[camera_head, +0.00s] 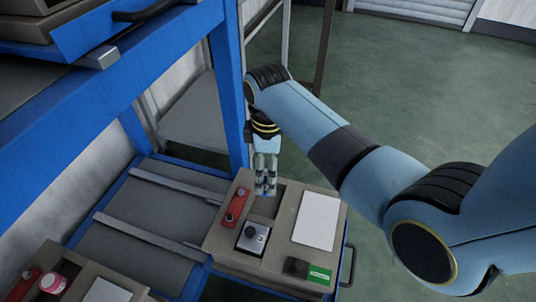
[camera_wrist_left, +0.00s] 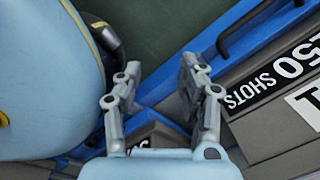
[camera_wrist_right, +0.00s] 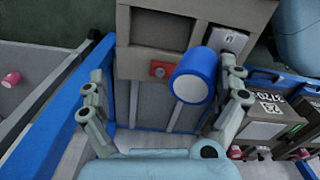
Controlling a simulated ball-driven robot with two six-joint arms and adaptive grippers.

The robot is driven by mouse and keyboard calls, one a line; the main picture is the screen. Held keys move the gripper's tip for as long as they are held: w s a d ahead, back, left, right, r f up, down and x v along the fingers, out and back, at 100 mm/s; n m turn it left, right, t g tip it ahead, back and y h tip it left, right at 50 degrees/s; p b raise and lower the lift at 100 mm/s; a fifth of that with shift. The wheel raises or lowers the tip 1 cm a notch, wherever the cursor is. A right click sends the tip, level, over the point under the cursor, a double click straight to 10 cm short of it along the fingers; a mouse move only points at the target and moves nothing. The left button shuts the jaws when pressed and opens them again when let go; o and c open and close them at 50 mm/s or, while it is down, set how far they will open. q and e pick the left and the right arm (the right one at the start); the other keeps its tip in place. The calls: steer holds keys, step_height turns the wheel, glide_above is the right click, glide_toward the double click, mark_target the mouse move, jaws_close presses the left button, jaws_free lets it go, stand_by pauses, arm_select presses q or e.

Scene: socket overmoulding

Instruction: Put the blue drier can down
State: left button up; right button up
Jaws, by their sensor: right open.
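The blue drier can (camera_wrist_right: 201,67) shows in the right wrist view with its pale round end facing the camera. It appears over or on the tan tray (camera_wrist_right: 155,42); I cannot tell whether it touches it. My right gripper (camera_wrist_right: 165,75) is open around the can, with a clear gap on the left finger's side and the right finger close. In the head view the right gripper (camera_head: 266,180) points down over the tan tray (camera_head: 222,240) and largely hides the can. My left gripper (camera_wrist_left: 160,75) is open and empty in the left wrist view; it is not in the head view.
The tan tray also holds a red block (camera_head: 236,207), a silver plate (camera_head: 253,239) and a white sheet (camera_head: 316,221). A second tray with a pink can (camera_head: 53,283) is at lower left. A blue frame post (camera_head: 228,90) stands left of my right gripper.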

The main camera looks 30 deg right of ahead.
step_height(320, 180, up, 12)
steer(key=shift+f, duration=0.2)
arm_select(q)
steer(key=shift+s, duration=0.1)
arm_select(e)
steer(key=c, duration=2.1)
arm_select(q)
steer(key=s+d+r+p, duration=0.2)
steer(key=s+r+p, duration=0.3)
steer(key=p, duration=0.6)
steer(key=shift+r, duration=1.15)
arm_select(e)
steer(key=shift+o, duration=0.2)
step_height(320, 180, up, 15)
steer(key=w, duration=0.2)
steer(key=shift+t, duration=0.4)
